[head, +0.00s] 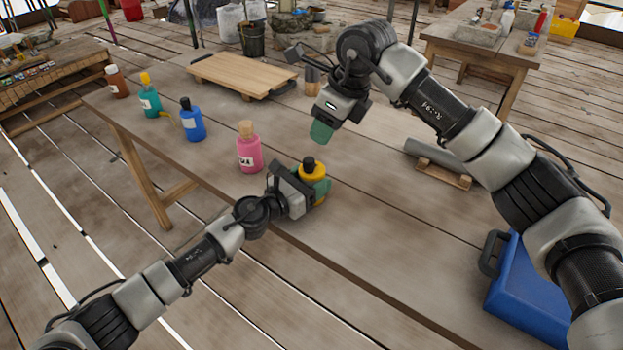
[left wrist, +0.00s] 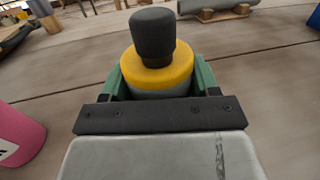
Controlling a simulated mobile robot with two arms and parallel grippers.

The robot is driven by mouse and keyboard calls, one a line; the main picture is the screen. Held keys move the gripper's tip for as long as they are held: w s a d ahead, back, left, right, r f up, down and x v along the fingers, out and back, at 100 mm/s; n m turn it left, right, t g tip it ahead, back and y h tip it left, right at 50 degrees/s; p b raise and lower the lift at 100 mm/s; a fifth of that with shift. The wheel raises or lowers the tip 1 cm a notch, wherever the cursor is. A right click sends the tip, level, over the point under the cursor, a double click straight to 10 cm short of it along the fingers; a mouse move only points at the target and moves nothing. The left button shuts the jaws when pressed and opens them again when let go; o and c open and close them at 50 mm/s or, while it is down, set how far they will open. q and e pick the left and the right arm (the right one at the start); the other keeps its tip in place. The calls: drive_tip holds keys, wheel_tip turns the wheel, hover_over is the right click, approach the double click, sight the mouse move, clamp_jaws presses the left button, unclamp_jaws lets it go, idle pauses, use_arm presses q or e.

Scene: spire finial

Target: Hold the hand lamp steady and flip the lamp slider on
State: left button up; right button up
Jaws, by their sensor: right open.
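A yellow-collared object with a black knob on top and a grey body, which I take to be the hand lamp (head: 313,169), stands upright near the table's front edge. It also shows in the left wrist view (left wrist: 157,70). My left gripper (head: 314,188) has its green fingers on both sides of the grey body, just under the yellow collar, and looks shut on it. I cannot make out the lamp slider. My right gripper (head: 321,133) is open and empty above the table, behind the lamp; its green fingers point down.
A pink bottle (head: 249,155) stands close left of the lamp; blue (head: 192,125), teal (head: 150,100) and brown (head: 117,85) bottles stand farther left. A wooden board (head: 243,72) lies behind. A grey cylinder (head: 433,155) on a wooden cradle and a blue case (head: 530,295) are right.

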use_arm(q)
drive_tip(key=c, duration=0.4)
use_arm(e)
drive_tip(key=shift+c, duration=0.4)
use_arm(q)
drive_tip(key=shift+o, duration=0.2)
use_arm(e)
drive_tip(key=shift+a, duration=0.15)
drive_tip(key=shift+c, duration=1.3)
drive_tip(key=a+y, duration=0.1)
drive_tip(key=s+a+n+y, duration=0.1)
drive_tip(key=a, duration=0.1)
drive_tip(key=s+a+n+y, duration=0.1)
drive_tip(key=a, duration=0.1)
clamp_jaws()
drive_tip(key=s+a+r+n+t+y, duration=0.2)
drive_tip(key=s+a+r+t+y, duration=0.1)
drive_tip(key=s+a+r+y, duration=0.9)
drive_tip(key=s+d+f+m+t+h, duration=0.1)
drive_tip(key=d+f+m+t+h, duration=0.8)
drive_tip(key=d+f+m+h, duration=0.6)
drive_tip(key=shift+s+d+f+h, duration=0.35)
drive_tip(key=shift+f+h, duration=0.55)
drive_tip(key=shift+f, duration=0.75)
drive_tip(key=shift+w+d, duration=0.1)
drive_tip(key=shift+w, duration=0.05)
